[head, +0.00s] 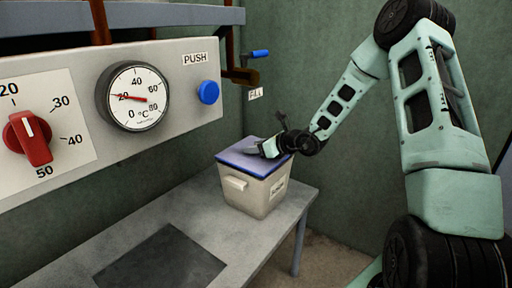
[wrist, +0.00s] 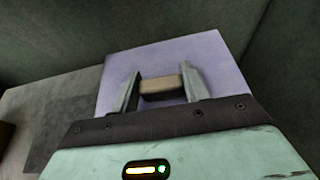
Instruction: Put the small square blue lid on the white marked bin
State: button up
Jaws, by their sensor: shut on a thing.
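The square blue lid (head: 238,160) lies over the top of the white marked bin (head: 239,190), which stands upright on the grey table. The lid looks level and close to the rim; whether it is fully seated I cannot tell. My gripper (head: 262,149) is at the lid's top. In the wrist view the lid (wrist: 205,58) looks pale blue, and my gripper (wrist: 162,90) is shut on its light brown block-shaped handle (wrist: 160,86). The bin is hidden beneath the lid in the wrist view.
The grey table (head: 196,220) has a dark square patch (head: 160,262) and free room left of the bin. A panel with a red knob (head: 28,138), a dial gauge (head: 134,97) and a blue push button (head: 208,92) is on the wall. A blue-handled valve (head: 259,54) is above the bin.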

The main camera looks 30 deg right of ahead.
jog(key=shift+f+b, duration=0.6)
dwell(0.5)
jog(key=o, duration=1.2)
jog(key=shift+s, duration=0.1)
jog(key=p+v, duration=0.2)
jog(key=v, duration=1.5)
jog(key=shift+r, duration=0.1)
